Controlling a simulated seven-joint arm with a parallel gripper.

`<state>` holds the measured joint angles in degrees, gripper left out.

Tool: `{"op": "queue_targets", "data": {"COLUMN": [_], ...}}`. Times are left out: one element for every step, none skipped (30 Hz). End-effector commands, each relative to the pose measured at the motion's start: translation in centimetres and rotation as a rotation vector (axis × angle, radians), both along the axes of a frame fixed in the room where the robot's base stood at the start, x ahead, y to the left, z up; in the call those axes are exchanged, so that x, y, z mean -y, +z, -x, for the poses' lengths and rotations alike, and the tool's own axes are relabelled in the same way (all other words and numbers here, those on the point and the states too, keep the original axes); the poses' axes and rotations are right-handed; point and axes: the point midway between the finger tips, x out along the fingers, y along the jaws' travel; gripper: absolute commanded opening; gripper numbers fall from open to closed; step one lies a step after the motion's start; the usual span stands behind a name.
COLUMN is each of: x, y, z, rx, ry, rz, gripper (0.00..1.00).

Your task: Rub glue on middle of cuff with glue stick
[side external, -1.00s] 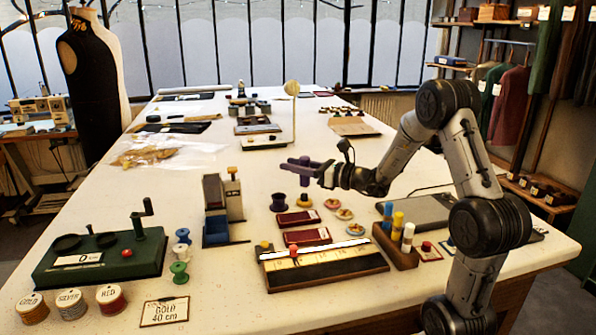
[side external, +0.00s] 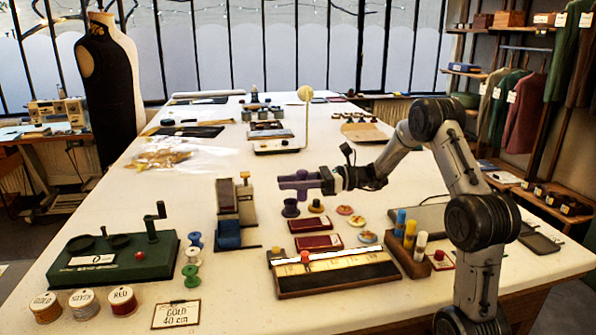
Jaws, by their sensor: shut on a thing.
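I cannot tell for certain whether this is the glue stick. A small dark round pot (side external: 290,208) stands just below and left of it. Two dark red rectangular pieces with pale edges, one farther (side external: 309,225) and one nearer (side external: 319,243), lie in front of the gripper. I cannot tell whether either is the cuff. The stick is apart from both.
A wooden board with a pale strip (side external: 335,272) lies in front. A wooden holder with colored sticks (side external: 405,258) stands to its right. A grey upright device (side external: 235,205), spools (side external: 192,256) and a green crank machine (side external: 115,260) are left. Small round patches (side external: 357,221) lie right.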

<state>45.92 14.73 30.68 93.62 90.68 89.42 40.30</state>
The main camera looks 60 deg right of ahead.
Motion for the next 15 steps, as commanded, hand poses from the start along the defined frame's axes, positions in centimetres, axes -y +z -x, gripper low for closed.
{"op": "queue_targets", "data": {"x": [0.0, -0.1, 0.0, 0.0, 0.1, 0.2, 0.2, 0.3, 0.3, 0.3, 0.3, 0.3, 0.3, 0.3, 0.3], "y": [-0.9, -1.3, -1.9, -2.2, -2.5, -2.9, -3.1, -3.3, -3.6, -3.7, -3.8, -4.0, -4.1, -4.3, -4.6], "z": [0.0, 0.1, 0.1, 0.1, 0.0, -0.1, -0.2, -0.2, -0.2, -0.2, -0.3, -0.3, -0.3, -0.3, -0.3], "rx": [-0.002, -0.001, -0.001, 0.001, 0.000, 0.000, 0.000, 0.000, 0.001, 0.002, 0.002, 0.003, 0.002, 0.002, 0.001], "ry": [0.044, 0.066, 0.083, 0.096, 0.100, 0.102, 0.104, 0.103, 0.103, 0.102, 0.102, 0.101, 0.101, 0.101, 0.100], "rz": [-0.003, -0.002, -0.002, -0.001, 0.000, 0.000, 0.000, 0.000, 0.001, 0.001, 0.001, 0.002, 0.001, 0.001, 0.000], "gripper": [0.00, 0.00, 0.00, 0.00, 0.00, 0.00, 0.00, 0.00, 0.00, 0.00, 0.00, 0.00, 0.00, 0.00, 0.00]}}
